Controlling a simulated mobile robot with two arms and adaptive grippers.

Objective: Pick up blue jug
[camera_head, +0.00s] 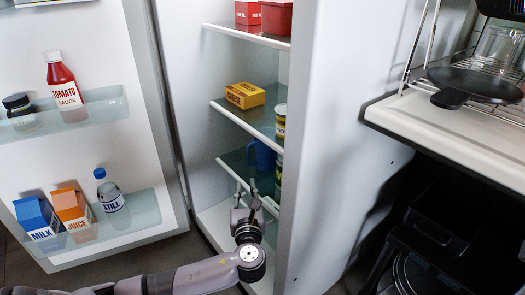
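The blue jug (263,155) stands on a lower shelf inside the open fridge. Its right side is partly hidden by the fridge's side wall and cans. My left arm comes in from the lower left. My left gripper (248,187) points up into the fridge, in front of and a little below the jug in the picture. Its two fingers look spread with nothing between them. Whether a fingertip touches the jug cannot be told. My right gripper is not in view.
Cans (280,121) stand at the right of the shelves, close to the jug. A yellow box (245,95) sits on the shelf above. The open fridge door (105,160) holds bottles and cartons at left. A counter with a black pan (478,84) is at right.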

